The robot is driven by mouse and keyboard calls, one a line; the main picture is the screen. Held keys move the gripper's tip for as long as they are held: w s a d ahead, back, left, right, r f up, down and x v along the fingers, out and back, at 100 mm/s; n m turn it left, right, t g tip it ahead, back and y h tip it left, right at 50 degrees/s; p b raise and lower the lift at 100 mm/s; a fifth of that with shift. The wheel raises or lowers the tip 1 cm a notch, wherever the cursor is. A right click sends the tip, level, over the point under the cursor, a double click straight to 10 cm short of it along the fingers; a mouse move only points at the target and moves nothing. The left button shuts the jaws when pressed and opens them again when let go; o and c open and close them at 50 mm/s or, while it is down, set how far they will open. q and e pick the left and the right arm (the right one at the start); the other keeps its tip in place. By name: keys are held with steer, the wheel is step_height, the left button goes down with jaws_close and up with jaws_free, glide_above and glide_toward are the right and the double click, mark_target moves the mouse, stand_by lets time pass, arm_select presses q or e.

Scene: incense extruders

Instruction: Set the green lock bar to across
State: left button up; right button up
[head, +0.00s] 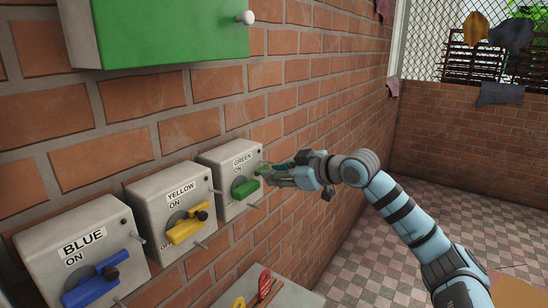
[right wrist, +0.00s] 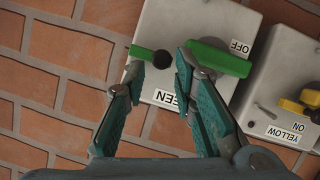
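The green lock bar (right wrist: 141,52) is a thin green strip on the grey GREEN box (right wrist: 165,20), with a round black knob (right wrist: 161,59). It points away from the green handle (right wrist: 217,58). In the head view the bar (head: 262,168) is at the box's right edge, partly hidden by my right gripper (head: 270,175). In the right wrist view my right gripper (right wrist: 160,68) is open, its fingertips on either side of the knob. One finger covers part of the bar; contact is unclear. My left gripper is not in view.
The YELLOW box (head: 172,215) and BLUE box (head: 85,255) stand left of the GREEN box (head: 228,165) on the brick wall. A green cabinet (head: 165,30) hangs above.

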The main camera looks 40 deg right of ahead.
steer(key=shift+w+a+f, duration=0.1)
steer(key=shift+w+f, duration=0.3)
steer(key=shift+w, duration=0.1)
steer(key=shift+c, duration=0.4)
jaws_close()
steer(key=shift+s, duration=0.1)
